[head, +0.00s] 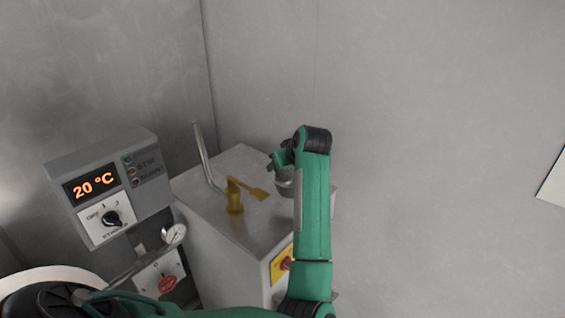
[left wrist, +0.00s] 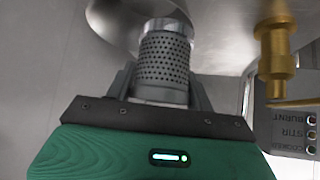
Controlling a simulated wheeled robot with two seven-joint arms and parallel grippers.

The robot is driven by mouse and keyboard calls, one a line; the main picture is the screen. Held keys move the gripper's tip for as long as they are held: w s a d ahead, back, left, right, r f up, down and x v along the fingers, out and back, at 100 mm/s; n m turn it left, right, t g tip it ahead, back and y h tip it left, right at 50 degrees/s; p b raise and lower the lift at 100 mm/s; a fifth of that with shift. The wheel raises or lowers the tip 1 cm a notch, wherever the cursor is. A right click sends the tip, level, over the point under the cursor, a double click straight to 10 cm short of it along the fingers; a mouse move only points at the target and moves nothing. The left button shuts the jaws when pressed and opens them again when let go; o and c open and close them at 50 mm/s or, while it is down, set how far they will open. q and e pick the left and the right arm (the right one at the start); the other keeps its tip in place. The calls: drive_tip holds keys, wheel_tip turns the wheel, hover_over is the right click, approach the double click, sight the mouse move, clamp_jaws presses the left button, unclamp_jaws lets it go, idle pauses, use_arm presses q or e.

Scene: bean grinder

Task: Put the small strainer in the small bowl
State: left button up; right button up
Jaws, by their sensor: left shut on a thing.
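My left gripper (head: 282,168) is above the right part of the grey metal box, with its green arm bending up and over. In the left wrist view my left gripper (left wrist: 160,92) is shut on the small strainer (left wrist: 162,60), a grey perforated metal cylinder held between the two fingers. Its far end meets or overlaps a smooth, curved metal surface (left wrist: 108,14); I cannot tell whether they touch or whether this is the small bowl. In the head view a small grey rounded thing (head: 285,187) shows beside the gripper, partly hidden by the arm. My right gripper is not in view.
The grey metal box (head: 225,232) carries a brass valve (head: 235,199) and a bent metal pipe (head: 206,160). The brass valve also shows close by in the left wrist view (left wrist: 277,40). A control panel (head: 110,190) reading 20 °C and a gauge (head: 174,234) stand at left. Walls close off the back.

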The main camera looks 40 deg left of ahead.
use_arm(q)
drive_tip(key=shift+f, duration=0.15)
drive_tip(key=o, duration=1.1)
drive_tip(key=shift+c, duration=0.2)
drive_tip(key=shift+r, duration=0.3)
drive_tip(key=shift+d+r+b, duration=0.25)
drive_tip(key=shift+b, duration=0.05)
drive_tip(key=b+v, duration=0.2)
drive_tip(key=v, duration=0.5)
drive_tip(key=shift+b, duration=0.3)
